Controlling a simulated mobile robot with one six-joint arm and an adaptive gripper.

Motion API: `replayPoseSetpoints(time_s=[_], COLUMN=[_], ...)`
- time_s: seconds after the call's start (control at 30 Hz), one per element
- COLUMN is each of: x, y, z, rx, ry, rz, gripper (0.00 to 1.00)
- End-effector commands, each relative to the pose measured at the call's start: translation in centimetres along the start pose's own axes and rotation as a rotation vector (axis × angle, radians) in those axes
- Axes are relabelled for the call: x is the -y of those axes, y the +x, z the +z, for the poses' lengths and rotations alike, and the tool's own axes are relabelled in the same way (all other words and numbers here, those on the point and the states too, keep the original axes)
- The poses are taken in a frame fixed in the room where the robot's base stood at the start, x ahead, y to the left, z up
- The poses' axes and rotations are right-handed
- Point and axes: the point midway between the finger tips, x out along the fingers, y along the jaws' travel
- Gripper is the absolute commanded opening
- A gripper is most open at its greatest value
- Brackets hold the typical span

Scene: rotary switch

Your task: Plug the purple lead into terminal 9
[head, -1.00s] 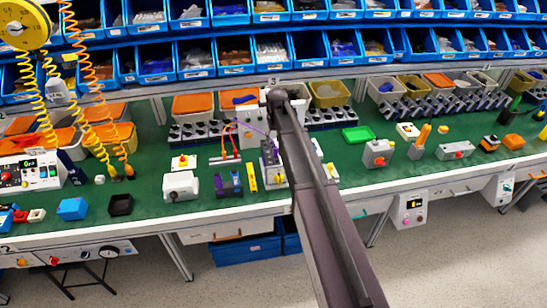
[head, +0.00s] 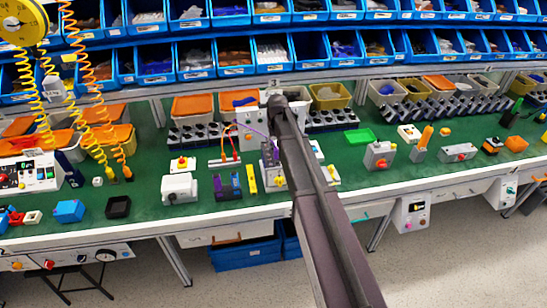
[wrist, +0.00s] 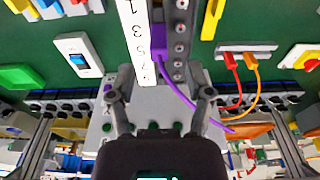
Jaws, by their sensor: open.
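In the wrist view, my gripper (wrist: 160,92) is open, its two fingers spread left and right. Between and beyond them are a white strip (wrist: 134,25) printed with numbers, 1, 3, 5 and 7 readable, and a grey terminal row (wrist: 180,45) with round holes. The purple lead (wrist: 176,90) has its purple body between the strip and the row; its cable curves right past the right finger. I cannot tell whether its tip is in a terminal. No 9 is readable. In the head view, the purple lead (head: 254,129) arcs left of my arm, which hides much of the spot.
Red and orange leads (wrist: 240,75) sit in a small panel to the right in the wrist view. In the head view, a white box (head: 180,187) stands on the green bench; blue bins (head: 196,60) line the back.

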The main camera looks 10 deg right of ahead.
Motion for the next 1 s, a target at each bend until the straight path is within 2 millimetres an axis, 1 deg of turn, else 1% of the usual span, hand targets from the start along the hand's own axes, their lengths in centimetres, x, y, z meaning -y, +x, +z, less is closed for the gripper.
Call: replayPoseSetpoints(time_s=[0.03,0.4,0.6,1.0], x=[0.0,-0.1,-0.1,-0.1], y=[0.8,3.4,3.8,3.7], z=[0.1,0.1,0.1,0.1], rx=[0.0,0.0,0.0,0.0], ry=[0.0,0.0,0.0,0.001], rz=[0.0,0.0,0.0,0.0], gripper=[0.66,0.66,0.66,0.66])
